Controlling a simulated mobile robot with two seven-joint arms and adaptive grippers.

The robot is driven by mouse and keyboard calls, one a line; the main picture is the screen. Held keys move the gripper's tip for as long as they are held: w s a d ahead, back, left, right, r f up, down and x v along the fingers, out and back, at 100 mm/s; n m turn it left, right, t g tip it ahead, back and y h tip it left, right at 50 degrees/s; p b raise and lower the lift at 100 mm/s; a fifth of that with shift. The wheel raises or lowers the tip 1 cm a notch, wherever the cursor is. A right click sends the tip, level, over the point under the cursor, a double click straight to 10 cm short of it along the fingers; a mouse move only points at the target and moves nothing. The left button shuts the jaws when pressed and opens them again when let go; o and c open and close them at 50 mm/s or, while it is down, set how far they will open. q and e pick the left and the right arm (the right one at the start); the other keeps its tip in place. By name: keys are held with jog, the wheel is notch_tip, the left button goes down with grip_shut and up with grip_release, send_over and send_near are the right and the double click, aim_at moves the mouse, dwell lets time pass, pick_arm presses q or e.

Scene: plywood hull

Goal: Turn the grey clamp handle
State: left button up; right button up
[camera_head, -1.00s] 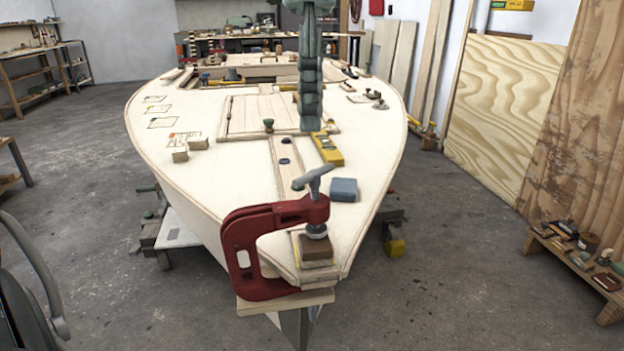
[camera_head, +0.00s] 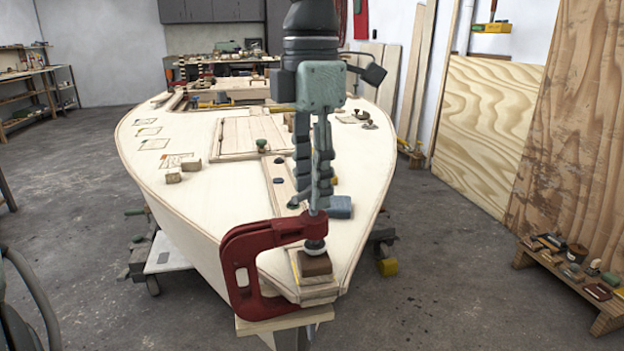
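The red clamp (camera_head: 243,262) grips the pointed near end of the pale wooden hull, over a brown wood block (camera_head: 315,265). Its grey handle (camera_head: 314,226) shows only as a short upright stem above the clamp's upper arm; its crossbar is hidden by my fingers. My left gripper (camera_head: 309,204) points straight down from above, with its fingertips right at the handle's top. A narrow gap shows between the upper parts of the fingers. Whether the fingers press on the crossbar is hidden. My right gripper is not in view.
A blue-grey block (camera_head: 340,207) lies on the deck just right of my fingers. Two small wood blocks (camera_head: 190,165) lie farther left. A low bench with tools (camera_head: 575,280) stands at the right. Open floor lies on both sides of the hull.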

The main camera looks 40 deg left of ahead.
pick_arm(q)
grip_shut()
dwell(0.5)
